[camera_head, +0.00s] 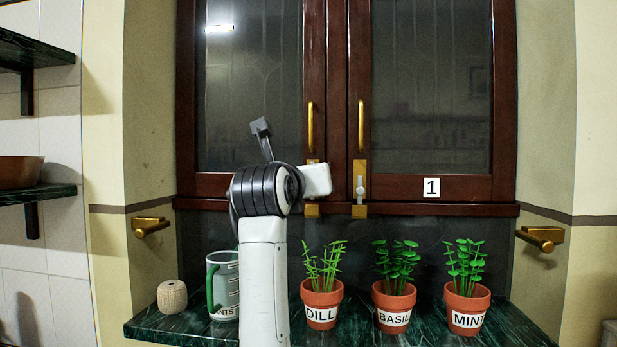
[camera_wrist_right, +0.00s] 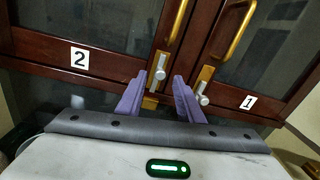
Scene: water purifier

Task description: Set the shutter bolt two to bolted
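Shutter bolt two (camera_wrist_right: 158,72), a brass plate with a grey knob, is at the foot of the left shutter, whose label 2 (camera_wrist_right: 79,59) shows in the right wrist view. In the head view my white hand hides most of this bolt; only its plate top and the brass catch (camera_head: 312,211) below show. My right gripper (camera_wrist_right: 160,77) has purple fingers spread apart, with the bolt's knob showing between the tips. Whether they touch it I cannot tell. The hand (camera_head: 317,180) is in front of the bolt in the head view. My left gripper is out of view.
Bolt one (camera_head: 360,185) is close by on the right shutter, marked label 1 (camera_head: 431,188). Brass handles (camera_head: 361,125) rise above the bolts.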

